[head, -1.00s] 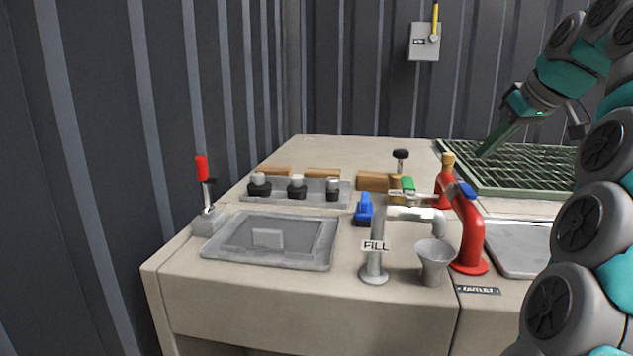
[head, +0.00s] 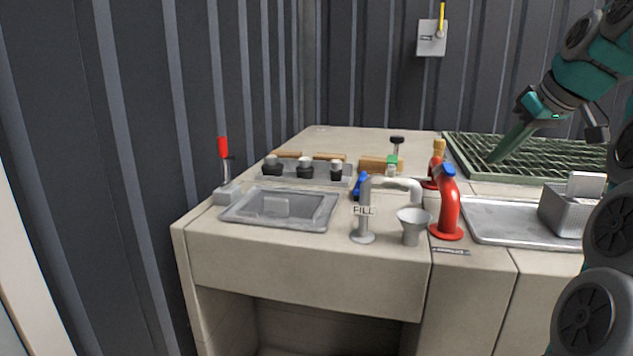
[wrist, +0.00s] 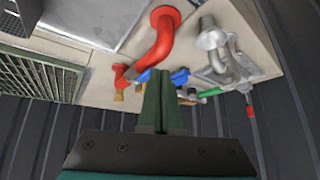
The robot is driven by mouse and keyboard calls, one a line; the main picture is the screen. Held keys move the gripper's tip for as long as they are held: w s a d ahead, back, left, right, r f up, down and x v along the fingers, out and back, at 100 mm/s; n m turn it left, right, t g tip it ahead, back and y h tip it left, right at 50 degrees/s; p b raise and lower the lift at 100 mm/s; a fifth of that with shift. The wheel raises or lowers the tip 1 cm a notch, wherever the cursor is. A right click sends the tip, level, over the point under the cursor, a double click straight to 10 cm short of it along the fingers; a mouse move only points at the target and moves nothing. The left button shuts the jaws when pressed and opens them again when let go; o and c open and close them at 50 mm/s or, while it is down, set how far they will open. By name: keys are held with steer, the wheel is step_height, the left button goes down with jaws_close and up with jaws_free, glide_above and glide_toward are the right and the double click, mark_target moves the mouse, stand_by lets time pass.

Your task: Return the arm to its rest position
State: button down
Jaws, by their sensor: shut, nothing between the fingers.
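My gripper (head: 497,156) is in the upper right of the head view, on my teal and grey arm. Its dark green fingers are shut and hold nothing. They point down and left, in front of the green grating in the picture. The wrist view shows the shut fingers (wrist: 162,82) together at the centre, with the counter fittings beyond them. I cannot tell the exact height of the fingertips above the grating.
The counter bears a red outlet pipe (head: 449,205), a grey FILL pipe (head: 364,215), a funnel (head: 412,224), a sunken tray (head: 280,207) and a red-handled lever (head: 224,160). A green grating (head: 560,150) lies at right. A metal box (head: 565,212) stands on the right tray. A switch box (head: 431,38) hangs on the wall.

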steer(key=s+a+f+m+g, duration=0.1)
steer(key=s+a+f+g, duration=0.1)
steer(key=s+a+f, duration=0.5)
steer(key=s+a+f+g, duration=0.3)
steer(key=s+a+f, duration=0.3)
steer(key=a+f, duration=0.35)
steer(key=s+a+f+m+g+h, duration=0.1)
steer(key=s+f+m+g+h, duration=0.1)
steer(key=s+f, duration=1.7)
steer(key=s+g, duration=0.1)
steer(key=s, duration=0.3)
steer(key=shift+s+a+f+m+h, duration=0.2)
steer(key=shift+a+f+m+h, duration=0.05)
steer(key=shift+f+m+h, duration=0.05)
steer(key=shift+d, duration=0.1)
